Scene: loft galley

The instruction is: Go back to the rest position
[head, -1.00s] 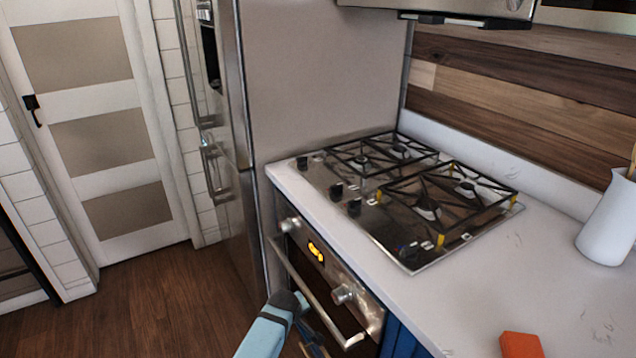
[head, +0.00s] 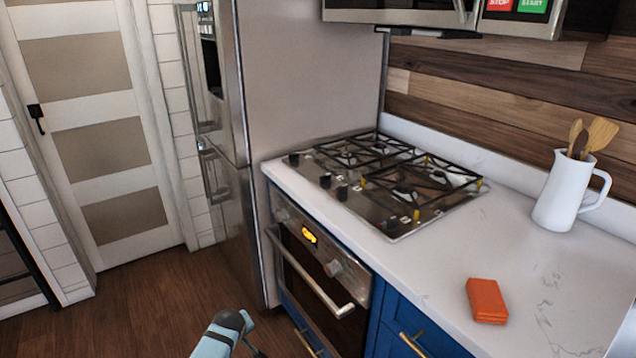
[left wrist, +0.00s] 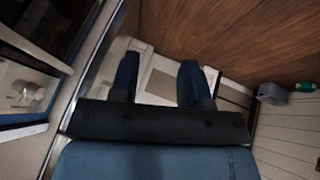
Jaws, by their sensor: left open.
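My left arm shows at the bottom of the head view, low in front of the oven; its fingertips are not clearly visible there. In the left wrist view my left gripper (left wrist: 158,80) is open, its two dark blue fingers apart with nothing between them. My right gripper is in neither view.
An oven (head: 315,270) with a gas cooktop (head: 385,185) stands beside a steel fridge (head: 220,150). The white counter (head: 425,270) holds an orange block (head: 486,300) and a white pitcher (head: 566,195) of wooden utensils. Open wood floor (head: 150,300) lies at left.

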